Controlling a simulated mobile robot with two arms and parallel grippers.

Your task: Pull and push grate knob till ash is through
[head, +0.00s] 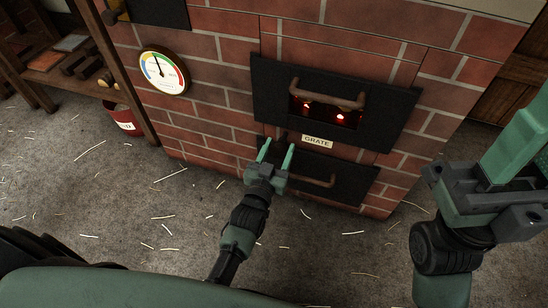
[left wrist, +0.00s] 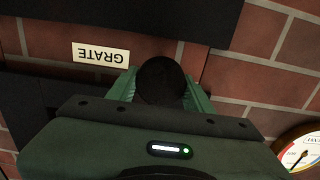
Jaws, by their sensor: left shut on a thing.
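The dark round grate knob (left wrist: 160,80) sits between the two green fingers of my left gripper (head: 277,152) in the left wrist view. The gripper is shut on it. In the head view the knob is small, dark and mostly hidden at the fingertips. The GRATE label (head: 317,141) is on the brick stove front, just right of and above the gripper. It shows upside down in the left wrist view (left wrist: 101,54). My right gripper (head: 520,125) is at the right edge, away from the stove and partly cut off; its opening is unclear. No ash is visible.
The upper black door (head: 270,90) has a curved handle and a window with glowing red embers. The lower black door (head: 350,187) has a handle too. A round gauge (head: 163,72) is on the bricks. A red bucket (head: 124,118) stands left. Straw litters the floor.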

